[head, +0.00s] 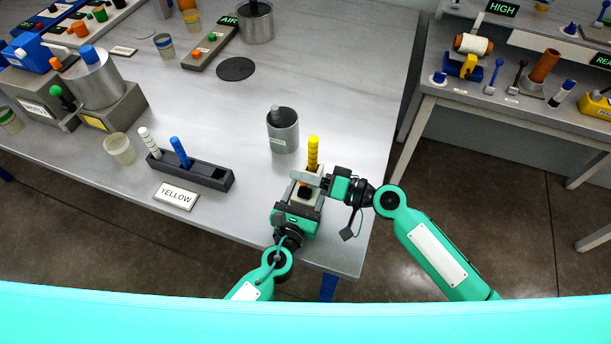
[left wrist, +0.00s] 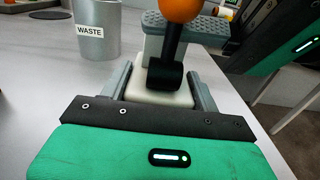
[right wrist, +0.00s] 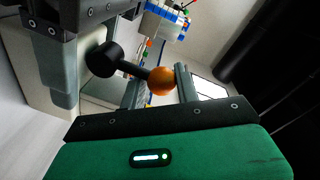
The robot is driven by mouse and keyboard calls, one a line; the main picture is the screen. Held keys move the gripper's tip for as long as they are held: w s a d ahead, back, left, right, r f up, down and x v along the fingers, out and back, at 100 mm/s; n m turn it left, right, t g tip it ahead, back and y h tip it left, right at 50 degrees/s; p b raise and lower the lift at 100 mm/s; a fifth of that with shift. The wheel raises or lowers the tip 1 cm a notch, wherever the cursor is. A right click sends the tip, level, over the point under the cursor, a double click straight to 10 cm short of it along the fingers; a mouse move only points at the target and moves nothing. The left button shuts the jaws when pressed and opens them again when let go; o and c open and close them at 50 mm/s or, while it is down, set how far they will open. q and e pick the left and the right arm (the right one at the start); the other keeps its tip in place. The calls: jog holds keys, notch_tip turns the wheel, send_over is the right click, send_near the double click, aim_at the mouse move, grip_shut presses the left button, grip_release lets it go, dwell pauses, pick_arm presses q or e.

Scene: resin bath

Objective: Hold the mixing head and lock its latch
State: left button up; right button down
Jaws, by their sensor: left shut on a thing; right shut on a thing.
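The mixing head is a pale block (left wrist: 160,96) low between the fingers of my left gripper (left wrist: 163,85), which is shut on it near the table's front right corner. Its latch is a black lever (left wrist: 172,48) with an orange ball knob (left wrist: 180,9), rising from a black hub. In the right wrist view the knob (right wrist: 162,81) sits between the fingertips of my right gripper (right wrist: 160,88), shut on it. In the head view the left gripper (head: 298,196) and right gripper (head: 312,180) meet and hide most of the head. A yellow banded stick (head: 313,150) stands just behind them.
A grey WASTE can (head: 283,132) stands close behind the grippers. A black rack (head: 205,174) with white and blue sticks and a YELLOW card (head: 176,196) lie left. The table's right edge is close to my right arm. A bench (head: 500,100) stands across a floor gap.

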jog(key=c, duration=1.1)
grip_release()
jog(key=shift+s+a+f, duration=0.1)
jog(key=shift+s+f, duration=0.1)
jog(key=shift+f, duration=0.1)
jog(key=shift+w+r, duration=0.1)
jog(key=shift+w, duration=0.05)
jog(key=shift+r, duration=0.1)
